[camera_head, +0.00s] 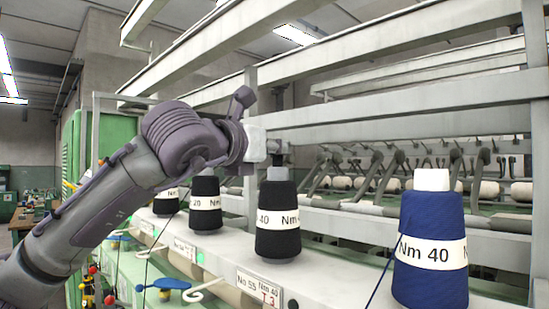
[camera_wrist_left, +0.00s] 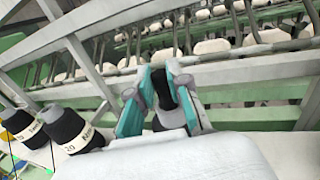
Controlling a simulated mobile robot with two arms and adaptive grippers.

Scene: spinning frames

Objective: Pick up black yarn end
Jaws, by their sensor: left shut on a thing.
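A black yarn cone (camera_head: 278,222) with a white "Nm 40" label stands upright on the machine shelf in the head view. My left gripper (camera_head: 277,158) is directly above its pale tip, partly hidden by its own wrist. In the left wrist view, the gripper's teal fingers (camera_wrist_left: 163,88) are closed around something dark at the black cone. The black yarn end itself is too thin to make out, so I cannot tell strand from cone tip. My right gripper is in neither view.
A blue yarn cone (camera_head: 430,250) stands at the right. Smaller black cones (camera_head: 206,205) stand to the left on the shelf (camera_head: 330,265). Metal beams (camera_head: 400,110) cross above and behind. Coloured yarn guides (camera_head: 170,284) stick out along the front.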

